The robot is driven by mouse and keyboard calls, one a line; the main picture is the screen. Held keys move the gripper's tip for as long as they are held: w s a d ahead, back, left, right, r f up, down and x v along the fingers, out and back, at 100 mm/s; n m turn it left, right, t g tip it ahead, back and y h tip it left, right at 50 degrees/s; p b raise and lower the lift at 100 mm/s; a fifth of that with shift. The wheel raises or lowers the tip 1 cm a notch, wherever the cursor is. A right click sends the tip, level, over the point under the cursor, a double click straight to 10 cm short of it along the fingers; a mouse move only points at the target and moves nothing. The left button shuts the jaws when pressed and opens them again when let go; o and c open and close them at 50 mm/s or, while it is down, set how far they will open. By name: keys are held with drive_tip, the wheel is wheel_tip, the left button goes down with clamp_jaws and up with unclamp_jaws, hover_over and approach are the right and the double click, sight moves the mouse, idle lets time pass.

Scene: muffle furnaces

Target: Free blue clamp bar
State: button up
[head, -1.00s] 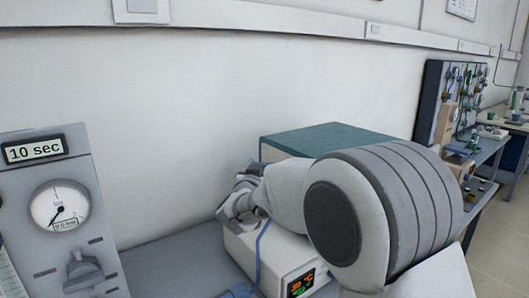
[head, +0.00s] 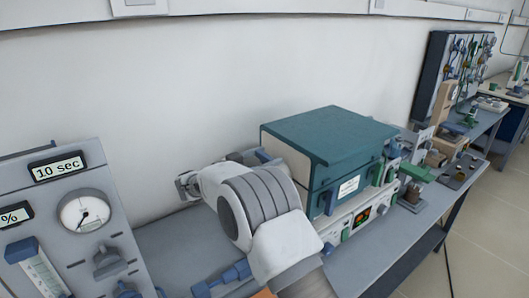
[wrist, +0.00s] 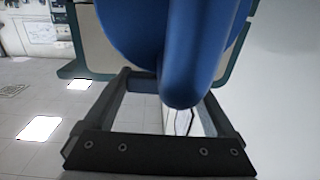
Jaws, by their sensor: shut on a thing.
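A rounded blue bar (wrist: 190,60), which looks like the blue clamp bar, fills the top middle of the wrist view, very close to the camera. My gripper (wrist: 165,90) is shut on it; its dark fingers rise on both sides, and the bar hides the grip itself. In the head view my gripper (head: 187,185) is small, at the left side of the teal-topped furnace (head: 325,135), near the wall. The bar cannot be made out there. The wrist view shows pale panels with teal edges (wrist: 73,68) behind the bar.
A grey panel with a gauge (head: 84,213) and a "10 sec" display stands at the left. A blue fitting (head: 222,277) lies on the grey bench near my arm. Other equipment (head: 450,130) stands at the right. The blank wall (head: 200,80) is close behind my gripper.

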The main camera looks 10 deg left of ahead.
drive_tip(key=shift+m+g+h, duration=0.3)
drive_tip(key=shift+m, duration=0.1)
drive_tip(key=o, duration=1.1)
drive_tip(key=shift+c, duration=0.2)
drive_tip(key=v, duration=1.2)
drive_tip(key=shift+r, duration=0.1)
